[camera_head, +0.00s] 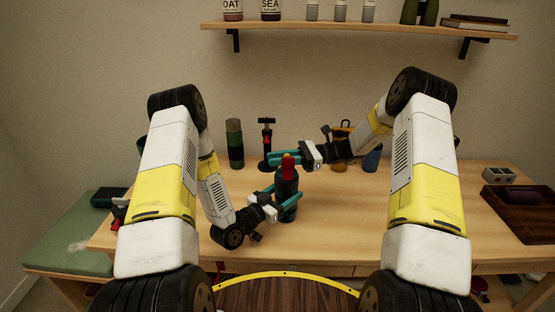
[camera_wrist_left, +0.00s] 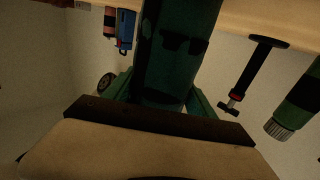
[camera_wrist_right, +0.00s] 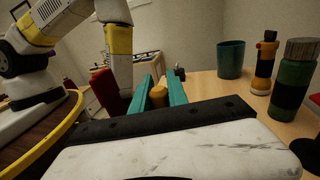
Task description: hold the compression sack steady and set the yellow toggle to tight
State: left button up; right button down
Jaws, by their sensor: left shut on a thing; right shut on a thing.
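The compression sack (camera_head: 287,210) is a dark green upright cylinder on the table, with a red part (camera_head: 288,168) on top. My left gripper (camera_head: 290,198) is shut around its body from the left. In the left wrist view the sack's dark green side (camera_wrist_left: 175,50) fills the space between the fingers. My right gripper (camera_head: 284,158) is at the sack's top, coming from the right. In the right wrist view its teal fingers are shut on the yellow toggle (camera_wrist_right: 158,96), with the red part (camera_wrist_right: 108,90) to their left. The toggle's setting cannot be read.
Behind the sack stand a green bottle (camera_head: 235,145) and a black pump (camera_head: 267,142). A blue item (camera_head: 372,159) stands behind my right arm. A dark wooden tray (camera_head: 525,212) lies at the right. A shelf (camera_head: 360,31) spans the wall. The table front beside the sack is clear.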

dwell(0.8)
jog(key=shift+w+r, duration=0.1)
jog(key=shift+r, duration=2.5)
jog(key=c, duration=1.3)
grip_release()
jog(key=shift+f, duration=0.1)
jog(key=shift+d, duration=0.35)
jog(key=v, duration=1.1)
jog(key=shift+d, duration=0.15)
